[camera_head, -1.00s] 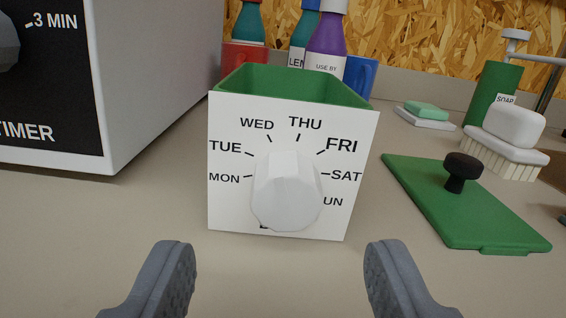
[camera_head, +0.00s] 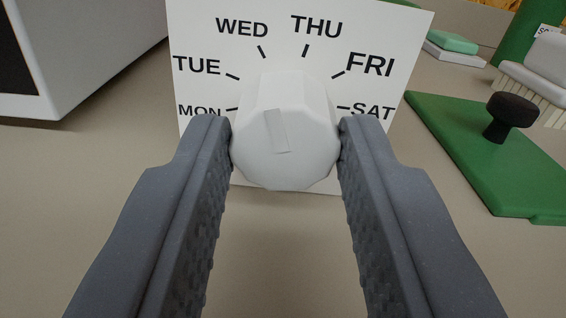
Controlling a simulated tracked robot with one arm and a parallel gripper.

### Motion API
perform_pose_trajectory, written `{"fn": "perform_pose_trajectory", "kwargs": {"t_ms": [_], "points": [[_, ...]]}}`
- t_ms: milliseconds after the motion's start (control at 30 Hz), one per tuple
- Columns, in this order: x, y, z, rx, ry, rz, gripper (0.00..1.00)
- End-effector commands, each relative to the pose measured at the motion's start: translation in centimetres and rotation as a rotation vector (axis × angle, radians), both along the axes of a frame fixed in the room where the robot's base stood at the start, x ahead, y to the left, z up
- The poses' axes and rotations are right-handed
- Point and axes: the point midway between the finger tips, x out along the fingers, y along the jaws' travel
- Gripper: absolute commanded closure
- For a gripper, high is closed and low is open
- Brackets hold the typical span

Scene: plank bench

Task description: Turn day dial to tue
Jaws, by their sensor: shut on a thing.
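The day dial is a white faceted knob (camera_head: 300,92) on the white front panel (camera_head: 390,30) of a box. Black labels TUE, WED, THU, FRI and SAT arc around it, and MON is partly hidden by my left finger. A slim raised mark (camera_head: 278,131) on the knob's face stands nearly upright, its upper end leaning slightly left, towards the WED side; I cannot tell which end is the pointer. My gripper (camera_head: 285,150) is shut on the knob, one finger at each side. The labels below SAT are hidden.
A white appliance (camera_head: 95,60) with a dark front stands on the left. On the right lie a green board with a black knob (camera_head: 510,112), a soap block (camera_head: 455,42) and a brush (camera_head: 545,75). The beige bench is clear just below the box.

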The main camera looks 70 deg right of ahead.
Motion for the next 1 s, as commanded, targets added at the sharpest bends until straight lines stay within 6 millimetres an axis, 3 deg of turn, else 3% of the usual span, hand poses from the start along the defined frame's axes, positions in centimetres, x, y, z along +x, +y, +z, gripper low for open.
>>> {"fn": "perform_pose_trajectory", "kwargs": {"t_ms": [367, 1000], "points": [[0.12, 0.78, -0.10, 0.048, -0.113, 0.006, 0.93], [0.13, 0.93, -0.29, 0.225, -0.542, 0.007, 0.93]]}}
